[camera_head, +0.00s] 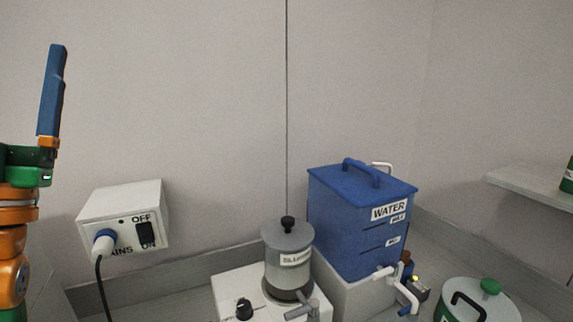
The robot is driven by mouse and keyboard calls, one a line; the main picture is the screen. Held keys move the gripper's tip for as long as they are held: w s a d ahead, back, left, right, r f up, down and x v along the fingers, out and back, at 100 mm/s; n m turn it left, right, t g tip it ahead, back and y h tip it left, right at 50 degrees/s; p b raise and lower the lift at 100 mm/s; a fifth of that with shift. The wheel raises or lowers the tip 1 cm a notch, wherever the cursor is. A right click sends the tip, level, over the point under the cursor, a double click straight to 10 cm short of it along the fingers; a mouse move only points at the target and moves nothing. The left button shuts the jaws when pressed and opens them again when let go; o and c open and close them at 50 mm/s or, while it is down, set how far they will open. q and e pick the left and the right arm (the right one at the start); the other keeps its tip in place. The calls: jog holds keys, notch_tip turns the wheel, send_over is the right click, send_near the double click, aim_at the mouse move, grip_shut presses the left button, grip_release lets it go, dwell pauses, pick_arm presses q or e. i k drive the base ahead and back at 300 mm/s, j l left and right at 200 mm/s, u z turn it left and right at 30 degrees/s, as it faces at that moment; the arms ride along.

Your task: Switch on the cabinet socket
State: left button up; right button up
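A white socket box (122,200) marked MAINS is on the wall at the lower left. On its front is a black rocker switch (146,234), with OFF above it and ON below it. I cannot tell which way the rocker is tipped. A small dark dot (121,221) beside the OFF label shows no glow. My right gripper is out of view.
A grey lidded slurry pot (288,255) stands on a white unit with a black knob (244,309). A blue WATER tank (358,222) with a white tap (384,272) stands right of it. The wall above the box is clear.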

aim_at(144, 231)
jog(key=k+l, duration=1.1)
jog(key=k, duration=0.2)
